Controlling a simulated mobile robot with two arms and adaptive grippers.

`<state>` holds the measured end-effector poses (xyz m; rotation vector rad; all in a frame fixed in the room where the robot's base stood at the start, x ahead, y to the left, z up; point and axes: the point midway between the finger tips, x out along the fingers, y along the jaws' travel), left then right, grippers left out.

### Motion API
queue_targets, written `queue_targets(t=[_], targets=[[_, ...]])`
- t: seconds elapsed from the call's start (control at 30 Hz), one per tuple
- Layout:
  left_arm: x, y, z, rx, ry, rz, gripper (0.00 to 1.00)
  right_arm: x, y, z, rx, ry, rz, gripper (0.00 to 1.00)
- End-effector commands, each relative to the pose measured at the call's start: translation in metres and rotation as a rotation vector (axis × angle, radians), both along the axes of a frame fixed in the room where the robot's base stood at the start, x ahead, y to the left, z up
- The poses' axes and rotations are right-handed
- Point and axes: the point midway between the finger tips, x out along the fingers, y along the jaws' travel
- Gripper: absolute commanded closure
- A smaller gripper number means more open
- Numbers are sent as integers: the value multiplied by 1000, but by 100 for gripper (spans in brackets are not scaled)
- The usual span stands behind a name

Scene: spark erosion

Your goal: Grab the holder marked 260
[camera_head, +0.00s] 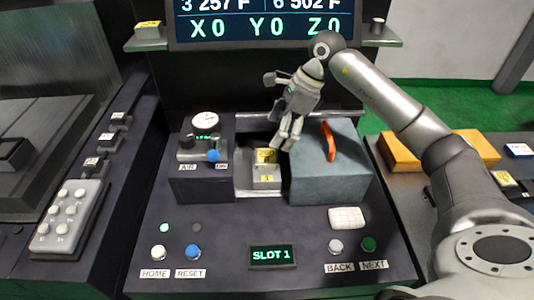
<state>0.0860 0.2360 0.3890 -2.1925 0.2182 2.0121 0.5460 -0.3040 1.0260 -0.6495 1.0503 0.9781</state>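A small holder with a yellow label (266,156) sits in the recess at the middle of the machine, above a light block marked 1 (267,180). The print on the holder's label is too small to read, so I cannot tell whether it says 260. My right gripper (284,141) hangs tilted, fingers down, just above and to the right of the holder in the picture. Its fingertips appear close together with nothing visible between them. The view does not show whether they are open or shut. My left gripper is not in view.
A grey-blue block with an orange handle (329,141) stands right of the recess. A dark box with a gauge (205,119) and blue knob stands left. The front panel has buttons and a SLOT 1 display (272,257). A yellow block (400,153) lies on the right-hand table.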

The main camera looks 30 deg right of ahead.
Motion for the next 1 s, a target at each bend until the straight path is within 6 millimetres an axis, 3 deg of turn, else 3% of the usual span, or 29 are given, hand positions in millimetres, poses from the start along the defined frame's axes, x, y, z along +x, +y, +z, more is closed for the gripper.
queue_targets(t=[0.27,0.7,0.97,1.0], targets=[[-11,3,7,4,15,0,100,5,12,-32,1,1,-1,20],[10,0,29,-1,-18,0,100,10,27,-80,1,2,0,20],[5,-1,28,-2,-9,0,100,11,28,-84,0,-1,0,20],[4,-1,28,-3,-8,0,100,11,28,-84,0,0,0,24]])
